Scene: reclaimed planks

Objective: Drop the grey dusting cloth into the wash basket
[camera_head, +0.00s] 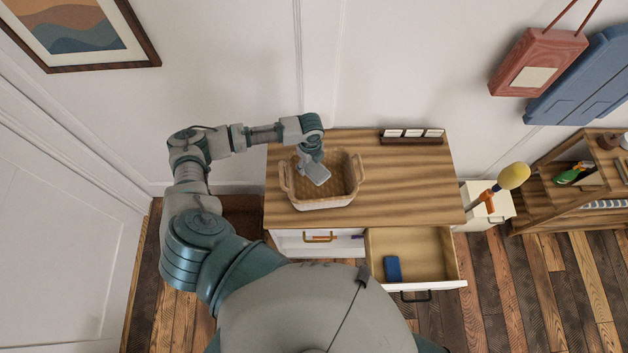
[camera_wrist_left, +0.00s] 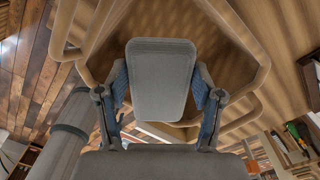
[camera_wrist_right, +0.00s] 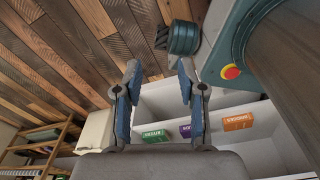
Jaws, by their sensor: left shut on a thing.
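The grey dusting cloth (camera_head: 317,175) shows as a flat, rounded grey pad at my left gripper (camera_head: 311,161), over the inside of the wash basket (camera_head: 325,204). The basket is light wicker with two looped handles and stands on the left part of the wooden cabinet top. In the left wrist view the cloth (camera_wrist_left: 163,80) sits between the two fingers, which are shut on it; the basket's rim and handles surround it. Whether the cloth touches the basket floor I cannot tell. My right gripper (camera_wrist_right: 157,76) is open and empty in the right wrist view.
The cabinet top (camera_head: 410,175) is clear right of the basket, with a small card rack (camera_head: 411,136) at the back. An open drawer (camera_head: 432,255) below holds a blue block (camera_head: 392,268). Shelves (camera_head: 560,200) stand at right. Several small boxes (camera_wrist_right: 237,122) sit in a white compartment.

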